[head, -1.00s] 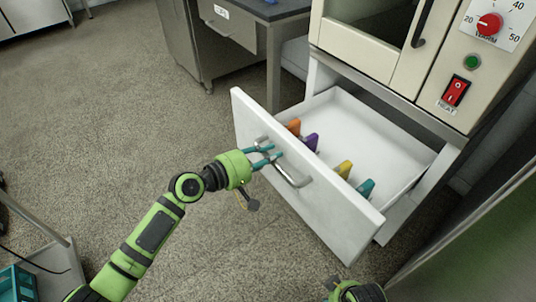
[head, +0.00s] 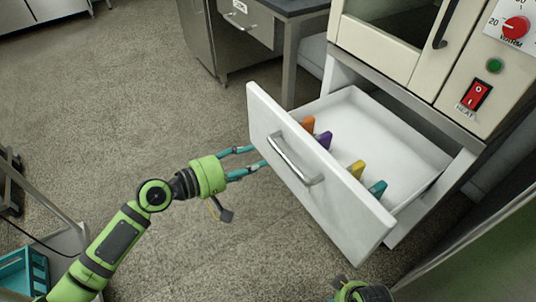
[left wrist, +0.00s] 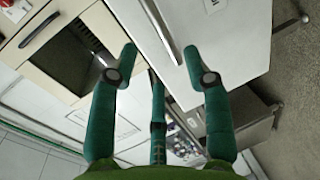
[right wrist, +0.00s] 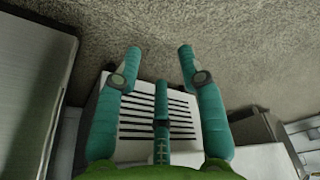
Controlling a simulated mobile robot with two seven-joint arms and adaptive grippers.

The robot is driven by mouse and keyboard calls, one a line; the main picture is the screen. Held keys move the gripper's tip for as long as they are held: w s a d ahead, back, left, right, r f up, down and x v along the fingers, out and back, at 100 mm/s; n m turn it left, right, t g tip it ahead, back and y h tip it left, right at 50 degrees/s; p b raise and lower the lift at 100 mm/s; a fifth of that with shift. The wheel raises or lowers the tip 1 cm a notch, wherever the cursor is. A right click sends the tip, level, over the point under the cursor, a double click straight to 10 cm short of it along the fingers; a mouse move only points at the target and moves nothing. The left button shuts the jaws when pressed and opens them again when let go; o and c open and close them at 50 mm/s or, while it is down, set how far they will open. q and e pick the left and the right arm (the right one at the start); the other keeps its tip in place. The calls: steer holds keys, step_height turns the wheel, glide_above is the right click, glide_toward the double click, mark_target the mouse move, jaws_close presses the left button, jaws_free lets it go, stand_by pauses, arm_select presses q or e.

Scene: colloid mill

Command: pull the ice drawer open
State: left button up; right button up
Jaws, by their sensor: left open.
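The white ice drawer (head: 318,186) stands pulled out below a cream cabinet, its inside showing. Its metal bar handle (head: 294,160) is on the front panel. My left gripper (head: 258,157) is open and empty, just left of the handle and apart from it. In the left wrist view, the handle (left wrist: 160,27) crosses beyond the spread fingers, in front of the white drawer front (left wrist: 228,45). My right gripper shows in the right wrist view (right wrist: 160,52) with its fingers apart and nothing between them. In the head view only part of the right arm shows at the bottom edge.
Several coloured pieces, among them orange (head: 308,125) and yellow (head: 357,169), lie in the drawer behind its front. The cream cabinet (head: 400,62) has a red switch and a dial. A metal desk (head: 215,45) stands behind.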

arm_select(q)
steer(key=v, duration=0.2)
steer(key=shift+s+a, duration=0.2)
steer(key=shift+a, duration=0.15)
